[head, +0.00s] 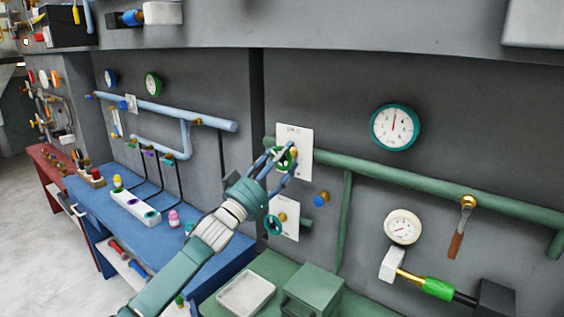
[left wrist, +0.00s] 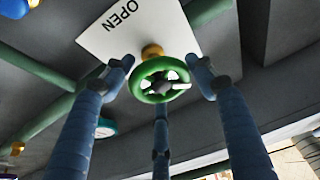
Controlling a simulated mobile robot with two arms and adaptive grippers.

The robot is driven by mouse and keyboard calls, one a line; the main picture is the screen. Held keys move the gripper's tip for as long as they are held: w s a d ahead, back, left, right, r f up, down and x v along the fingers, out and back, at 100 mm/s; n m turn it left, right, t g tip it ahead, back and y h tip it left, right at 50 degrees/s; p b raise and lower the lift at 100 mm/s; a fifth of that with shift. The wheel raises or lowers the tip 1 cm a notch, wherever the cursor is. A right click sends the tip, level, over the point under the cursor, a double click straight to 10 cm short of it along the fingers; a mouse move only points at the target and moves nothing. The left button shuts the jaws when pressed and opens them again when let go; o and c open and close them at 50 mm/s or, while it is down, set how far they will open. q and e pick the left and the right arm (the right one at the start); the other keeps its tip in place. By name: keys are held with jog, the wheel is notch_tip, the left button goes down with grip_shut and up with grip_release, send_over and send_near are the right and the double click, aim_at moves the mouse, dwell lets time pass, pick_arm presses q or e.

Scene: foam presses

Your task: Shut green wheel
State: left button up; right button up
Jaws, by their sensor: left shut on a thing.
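The green wheel (head: 285,158) sits on a brass stem in front of a white plate (head: 304,142) on the grey wall. In the left wrist view the wheel (left wrist: 143,88) fills the middle, with a white pointer on it, and the plate reads OPEN. My left gripper (head: 281,162) is at the wheel, its fingers shut around the rim from the sides and below. The fingers partly cover the wheel in the head view. My right gripper is not in view.
A teal wheel (head: 274,225) on a second white plate is just below. A green pipe (head: 400,178) runs right along the wall, under a teal-rimmed gauge (head: 395,126). A green box (head: 312,290) and a white tray (head: 246,293) stand on the green bench below.

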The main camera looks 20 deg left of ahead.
pick_arm(q)
jog(key=m, duration=0.1)
jog(key=m+h, duration=0.1)
jog(key=shift+a+r+m+g, duration=0.15)
jog(key=shift+r+m+g, duration=0.15)
jog(key=shift+r+m, duration=0.1)
jog(key=m+g+h, duration=0.1)
jog(key=m+h, duration=0.1)
jog(key=m, duration=0.1)
jog(key=shift+m, duration=0.4)
jog(key=m+g, duration=0.1)
jog(key=m, duration=0.1)
jog(key=m+h, duration=0.1)
jog(key=m, duration=0.1)
jog(key=shift+m+g, duration=0.4)
jog(key=shift+m+g+h+p, duration=0.55)
jog(key=shift+m+g, duration=0.25)
jog(key=shift+m, duration=0.7)
jog(key=shift+d+f+m, duration=0.15)
jog(key=shift+d+m, duration=0.05)
jog(key=shift+m, duration=0.2)
jog(key=shift+c, duration=0.2)
